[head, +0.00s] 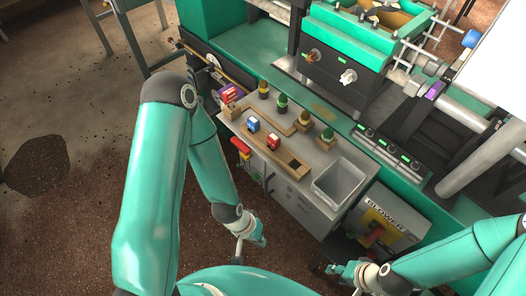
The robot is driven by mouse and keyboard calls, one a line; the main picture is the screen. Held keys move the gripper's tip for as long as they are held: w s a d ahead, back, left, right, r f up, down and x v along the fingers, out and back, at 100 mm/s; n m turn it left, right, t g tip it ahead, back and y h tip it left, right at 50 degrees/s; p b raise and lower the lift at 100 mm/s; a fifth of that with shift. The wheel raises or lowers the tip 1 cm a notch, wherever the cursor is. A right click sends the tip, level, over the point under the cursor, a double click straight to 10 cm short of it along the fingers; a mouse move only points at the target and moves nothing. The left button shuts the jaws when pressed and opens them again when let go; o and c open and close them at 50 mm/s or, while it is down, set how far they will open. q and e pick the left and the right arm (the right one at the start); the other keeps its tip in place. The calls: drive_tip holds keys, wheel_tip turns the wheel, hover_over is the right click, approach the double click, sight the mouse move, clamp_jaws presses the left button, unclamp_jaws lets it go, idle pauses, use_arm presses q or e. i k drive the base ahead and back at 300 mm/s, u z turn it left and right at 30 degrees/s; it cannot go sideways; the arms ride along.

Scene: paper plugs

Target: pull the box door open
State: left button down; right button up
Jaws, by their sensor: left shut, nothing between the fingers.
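A grey box marked BLOWER (393,222) stands low at the right, with a yellow panel and a red part (376,236) on its front. I cannot tell for sure whether this front is the box door; no open gap shows there. My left gripper (259,241) is shut and empty, low in front of the grey cabinet (305,208) and well left of the blower box. My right gripper (336,268) is below and left of the blower box, apart from it. Its fingers are too small to tell open from shut.
The cabinet top holds a grey bin (339,181), a wooden rack (283,156) with red and blue pieces, and several dark and green knobs on wooden blocks. A green machine (360,45) stands behind. Brown floor (60,230) is free at the left.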

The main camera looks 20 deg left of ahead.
sight(311, 218)
drive_tip(key=u, duration=0.05)
drive_tip(key=k, duration=0.45)
drive_tip(key=z, duration=1.7)
drive_tip(key=i, duration=0.1)
drive_tip(key=u, duration=2.7)
drive_tip(key=k, duration=0.75)
drive_tip(key=z, duration=1.05)
